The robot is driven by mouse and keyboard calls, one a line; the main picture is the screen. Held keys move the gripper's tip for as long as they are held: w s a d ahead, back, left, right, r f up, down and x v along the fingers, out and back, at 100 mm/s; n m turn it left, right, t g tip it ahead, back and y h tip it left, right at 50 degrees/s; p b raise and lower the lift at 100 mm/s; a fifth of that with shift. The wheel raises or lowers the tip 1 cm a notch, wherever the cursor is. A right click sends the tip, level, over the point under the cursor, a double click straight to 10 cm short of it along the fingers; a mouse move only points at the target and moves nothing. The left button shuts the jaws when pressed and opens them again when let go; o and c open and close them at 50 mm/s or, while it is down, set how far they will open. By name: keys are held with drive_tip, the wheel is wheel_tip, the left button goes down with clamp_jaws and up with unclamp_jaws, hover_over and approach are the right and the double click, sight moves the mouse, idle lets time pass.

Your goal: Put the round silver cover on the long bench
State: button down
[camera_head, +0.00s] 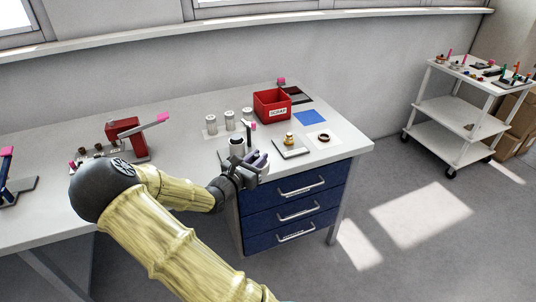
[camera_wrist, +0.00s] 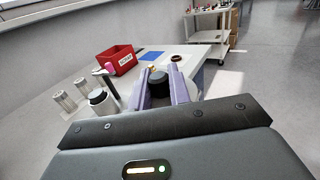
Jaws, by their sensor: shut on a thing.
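My gripper (camera_head: 260,163) is over the front part of the long white bench (camera_head: 350,143), left of a small plate with a brass knob. In the wrist view its two purple fingers (camera_wrist: 160,92) stand around a dark round piece (camera_wrist: 158,76). The fingers are shut on this piece. I cannot tell whether it is the round silver cover; its lower part is hidden, and the fingers hide it in the head view. A silver canister with a dark top (camera_head: 237,146) stands just left of my gripper, and shows in the wrist view (camera_wrist: 98,97).
Several silver cylinders (camera_head: 229,120) stand behind the canister. A red bin (camera_head: 271,106), a blue mat (camera_head: 311,117), the brass-knob plate (camera_head: 291,148) and a dark ring (camera_head: 323,138) are to the right. A red press (camera_head: 125,140) stands left. A white cart (camera_head: 456,108) is far right.

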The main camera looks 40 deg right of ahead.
drive_tip(key=w+a+f+n+t+y, duration=0.4)
drive_tip(key=a+f+n+t+y, duration=0.45)
drive_tip(key=a+f, duration=0.4)
drive_tip(key=s+a+f+n+t+y, duration=0.3)
drive_tip(key=a+f+n+y, duration=0.2)
drive_tip(key=a+f+y, duration=0.3)
drive_tip(key=shift+s+a+f, duration=0.25)
drive_tip(key=shift+a+f, duration=0.55)
drive_tip(key=shift+a, duration=0.45)
drive_tip(key=shift+n+y, duration=0.25)
